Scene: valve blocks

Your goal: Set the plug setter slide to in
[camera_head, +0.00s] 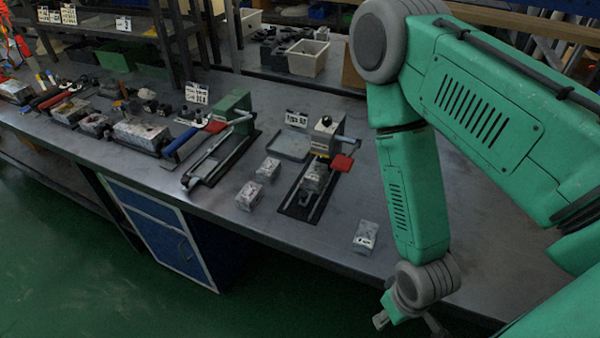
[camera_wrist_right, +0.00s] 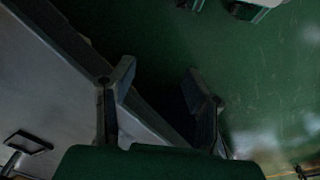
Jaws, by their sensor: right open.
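Two bench fixtures with rails stand on the grey workbench, and I cannot tell for certain which is the plug setter. The right fixture (camera_head: 300,198) has a dark base with rails, a metal block (camera_head: 315,177) on it, a grey head with a black knob (camera_head: 326,121) and a red pad (camera_head: 342,163). My right gripper (camera_head: 408,318) is low at the bench's front edge, apart from both fixtures. In the right wrist view it is open and empty (camera_wrist_right: 160,85). My left gripper is out of view.
Two loose metal blocks (camera_head: 268,169) (camera_head: 248,196) lie between the fixtures, and another block (camera_head: 365,236) lies near the front edge. A shallow grey tray (camera_head: 290,145) sits behind. More tools and blocks fill the left bench. Blue cabinet (camera_head: 165,236) below.

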